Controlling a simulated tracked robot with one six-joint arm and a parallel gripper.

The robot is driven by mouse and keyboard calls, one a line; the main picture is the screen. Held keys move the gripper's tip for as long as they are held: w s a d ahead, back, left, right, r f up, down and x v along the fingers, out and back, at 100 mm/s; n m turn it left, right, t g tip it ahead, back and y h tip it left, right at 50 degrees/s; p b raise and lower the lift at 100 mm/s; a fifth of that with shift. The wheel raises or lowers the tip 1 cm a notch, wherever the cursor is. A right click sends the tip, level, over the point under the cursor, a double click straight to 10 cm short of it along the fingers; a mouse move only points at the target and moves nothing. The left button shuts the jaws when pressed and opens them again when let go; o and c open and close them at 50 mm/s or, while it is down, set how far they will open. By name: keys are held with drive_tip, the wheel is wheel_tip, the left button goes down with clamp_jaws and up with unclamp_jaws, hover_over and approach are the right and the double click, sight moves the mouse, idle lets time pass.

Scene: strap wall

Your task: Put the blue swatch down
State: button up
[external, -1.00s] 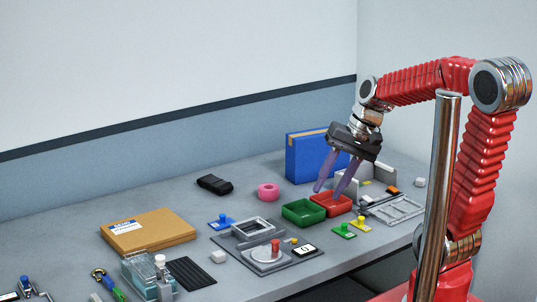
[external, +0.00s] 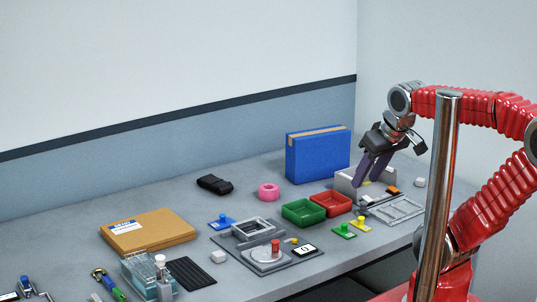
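The blue swatch (external: 221,222) is a small flat blue piece with a knob on top. It lies flat on the grey table, left of the grey frame fixture (external: 256,229). My gripper (external: 367,184) has purple fingers pointing down over the right part of the table, far to the right of the blue swatch. Its two fingers show apart, and I see nothing between them. The tips are close to a grey holder (external: 345,183), and I cannot tell whether they touch it. A green swatch (external: 344,231) and a yellow swatch (external: 361,223) lie in front.
A green tray (external: 304,213) and a red tray (external: 331,205) stand left of my gripper. A blue box (external: 318,155) stands behind them. Table around the ring is clear.

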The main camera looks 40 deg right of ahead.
drive_tip(key=o, duration=1)
drive_tip(key=w+a+f+n+g+y, duration=0.1)
drive_tip(key=w+a+f+n, duration=0.1)
drive_tip(key=w, duration=0.7)
drive_tip(key=w+a+f+n+g, duration=0.1)
drive_tip(key=w+a+f, duration=0.3)
drive_tip(key=w, duration=0.6)
drive_tip(key=w+a+f+n+g+y, duration=0.1)
drive_tip(key=w+a+f+n, duration=0.2)
drive_tip(key=w+a, duration=0.3)
drive_tip(key=shift+w+a+f+y, duration=0.15)
drive_tip(key=shift+w+f, duration=0.15)
drive_tip(key=shift+w, duration=0.55)
drive_tip(key=shift+w+f+y, duration=0.15)
drive_tip(key=shift+w+f, duration=0.1)
drive_tip(key=shift+w, duration=0.6)
drive_tip(key=w+r+n, duration=0.1)
drive_tip(key=w+a+r+n, duration=0.1)
drive_tip(key=w+r+n, duration=0.1)
drive_tip(key=w, duration=0.1)
drive_tip(key=shift+a+t+y, duration=0.25)
drive_tip(key=shift+t+y, duration=0.05)
